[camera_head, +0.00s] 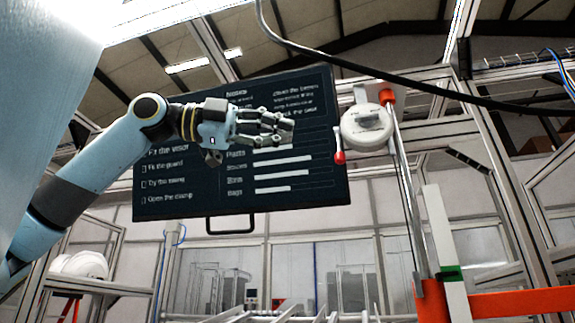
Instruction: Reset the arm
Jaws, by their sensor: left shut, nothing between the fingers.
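My left arm (95,168) comes in from the left edge and reaches up to the middle of the view. My left gripper (287,127) is at its end, in front of the dark display board (190,195). Its fingers point right and are closed together with nothing held. My right gripper is not seen. White helmet shells (85,265) rest on a rack at the lower left, far from the gripper.
A white round device (366,128) hangs right of the gripper, beside a metal rod (405,190). An orange fixture (510,302) with a white post (445,250) stands at the lower right. A black cable (390,77) crosses above. Metal frames stand behind.

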